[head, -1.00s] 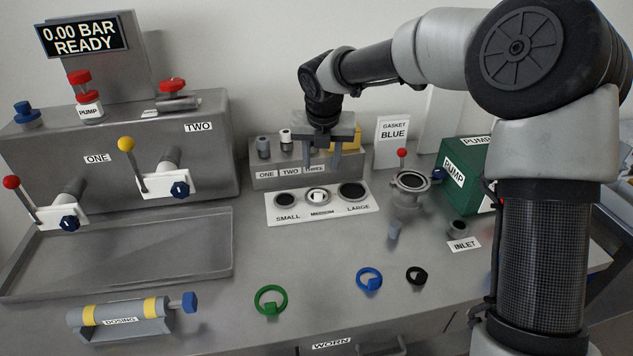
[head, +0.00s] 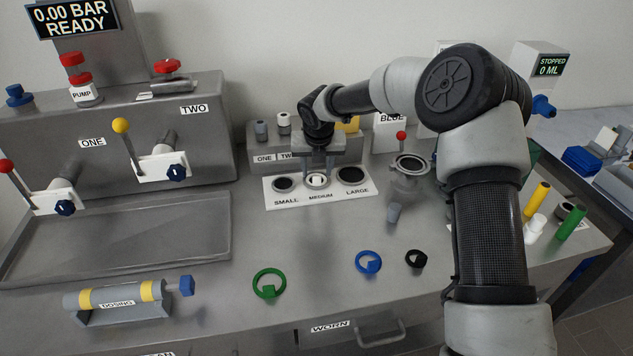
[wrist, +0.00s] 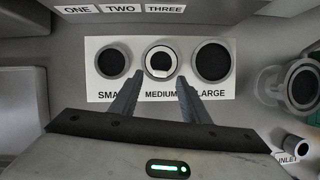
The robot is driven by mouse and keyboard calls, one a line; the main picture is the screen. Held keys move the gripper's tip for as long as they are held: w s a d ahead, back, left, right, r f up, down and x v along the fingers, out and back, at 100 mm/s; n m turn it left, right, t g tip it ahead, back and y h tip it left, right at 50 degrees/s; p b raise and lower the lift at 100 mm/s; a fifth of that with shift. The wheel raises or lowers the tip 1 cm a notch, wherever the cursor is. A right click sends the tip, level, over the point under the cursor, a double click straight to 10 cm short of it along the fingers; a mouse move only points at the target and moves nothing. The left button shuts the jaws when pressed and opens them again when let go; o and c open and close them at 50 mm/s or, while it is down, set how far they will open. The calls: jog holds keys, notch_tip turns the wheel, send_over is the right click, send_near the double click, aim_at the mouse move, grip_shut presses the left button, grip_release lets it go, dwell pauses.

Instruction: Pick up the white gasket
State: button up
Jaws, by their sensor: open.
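The white gasket (head: 317,187) is a small ring at the MEDIUM place, the middle of three on the white size board (head: 290,201). In the wrist view the white gasket (wrist: 150,70) shows as a pale ring with a dark middle. My gripper (head: 318,172) is open and empty, pointing down just above the MEDIUM place. In the wrist view the fingertips of my gripper (wrist: 159,80) lie apart, one to each side of the ring's near edge. I cannot tell whether they touch the board.
Green (head: 268,284), blue (head: 368,262) and black (head: 415,259) rings lie on the bench in front. A grey flanged fitting (head: 408,178) with a red-knobbed lever stands right of the board. The block labelled ONE, TWO (head: 265,158) is close behind it. The bench before the board is mostly clear.

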aim_at(317, 177)
jog(key=x, duration=0.3)
jog(key=shift+w+f, duration=0.15)
jog(key=shift+f, duration=0.05)
jog(key=shift+c, duration=0.2)
grip_shut()
jog(key=shift+r, duration=0.1)
